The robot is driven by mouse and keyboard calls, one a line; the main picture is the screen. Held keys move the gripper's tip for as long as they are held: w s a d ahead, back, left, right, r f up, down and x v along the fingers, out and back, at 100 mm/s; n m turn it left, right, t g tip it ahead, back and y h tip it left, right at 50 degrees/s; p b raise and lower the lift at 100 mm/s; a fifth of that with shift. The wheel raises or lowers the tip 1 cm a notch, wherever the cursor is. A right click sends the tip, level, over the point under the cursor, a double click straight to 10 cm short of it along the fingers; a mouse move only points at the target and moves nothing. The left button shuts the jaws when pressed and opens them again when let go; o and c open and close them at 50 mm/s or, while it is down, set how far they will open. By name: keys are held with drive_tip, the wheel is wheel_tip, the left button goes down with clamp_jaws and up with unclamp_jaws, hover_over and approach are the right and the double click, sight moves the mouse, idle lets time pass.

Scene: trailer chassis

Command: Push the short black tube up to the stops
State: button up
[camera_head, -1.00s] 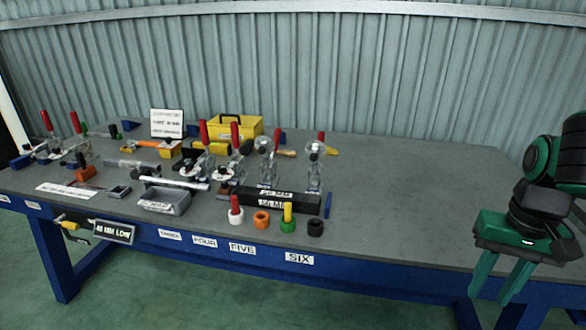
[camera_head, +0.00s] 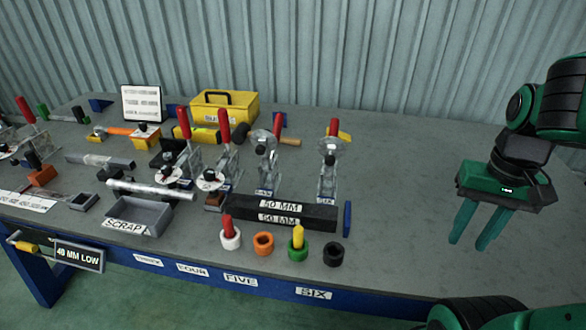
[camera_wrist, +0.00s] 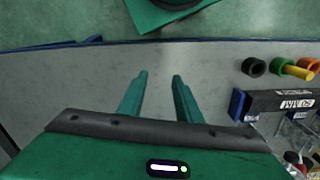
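The short black tube (camera_head: 282,213) is a square bar marked 50 MM on its top and front. It lies lengthwise near the front of the bench, in front of two upright toggle clamps. Whether it touches anything behind it I cannot tell. A thin blue plate (camera_head: 347,219) stands by its right end. In the wrist view the tube (camera_wrist: 284,103) is at the right edge, partly cut off, with the blue plate (camera_wrist: 238,104) at its near end. My gripper (camera_head: 472,244) is open and empty, pointing down over the bare bench right of the tube; it also shows in the wrist view (camera_wrist: 158,78).
A red-and-white ring piece (camera_head: 230,240), orange ring (camera_head: 263,244), green ring with yellow peg (camera_head: 297,250) and black ring (camera_head: 333,254) stand before the tube. Clamps (camera_head: 330,165) rise behind it. A grey scrap tray (camera_head: 135,215) is left. The bench's right side is clear.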

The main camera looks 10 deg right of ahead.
drive_tip(key=shift+w+a, duration=0.3)
drive_tip(key=shift+w, duration=0.05)
drive_tip(key=shift+o, duration=1.2)
drive_tip(key=o, duration=0.5)
drive_tip(key=shift+s+a+r, duration=0.1)
drive_tip(key=shift+s+r, duration=0.1)
drive_tip(key=w+a+n, duration=0.1)
drive_tip(key=w, duration=0.1)
drive_tip(key=w+a+n+t, duration=0.1)
drive_tip(key=w, duration=0.2)
drive_tip(key=w+a+t, duration=0.1)
drive_tip(key=w, duration=0.2)
drive_tip(key=shift+w+a+r+n+h, duration=0.1)
drive_tip(key=shift+a+r+n+h, duration=0.2)
drive_tip(key=shift+a+n+h, duration=0.1)
drive_tip(key=m+y, duration=0.5)
drive_tip(key=m, duration=1.3)
approach(279, 205)
drive_tip(key=shift+a, duration=0.15)
drive_tip(key=shift+w+a+f+m, duration=0.1)
drive_tip(key=shift+a+f+m, duration=0.1)
drive_tip(key=shift+f+m, duration=0.15)
drive_tip(key=x, duration=1)
drive_tip(key=shift+d, duration=0.1)
